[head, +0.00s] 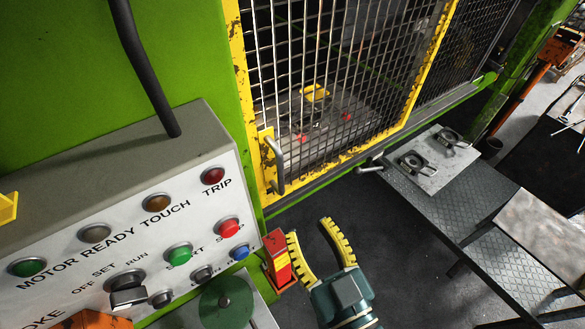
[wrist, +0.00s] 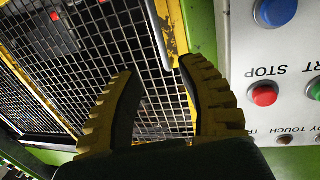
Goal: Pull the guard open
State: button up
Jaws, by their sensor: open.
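The guard is a mesh panel in a chipped yellow frame (head: 422,75), and it stands across the press opening in the head view. Its grey bar handle (head: 277,163) is upright on the lower left of the frame. In the wrist view the yellow frame (wrist: 178,28) and the pale handle bar (wrist: 157,30) show beyond the fingertips. My gripper (head: 309,229) is open and empty, below and to the right of the handle in the head view. In the wrist view the handle lies between the lines of the two fingers (wrist: 159,68), apart from them.
A control box (head: 120,215) with buttons and lamps stands left of the guard. A red and yellow block (head: 278,257) shows beside my gripper. A metal table (head: 455,205) with a plate (head: 430,163) and fittings stands to the right. Dark floor lies between.

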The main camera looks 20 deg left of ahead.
aim_at(281, 176)
jog(key=p+x, duration=0.3)
jog(key=x, duration=1)
jog(key=shift+w+a, duration=0.25)
jog(key=shift+w, duration=0.05)
grip_shut()
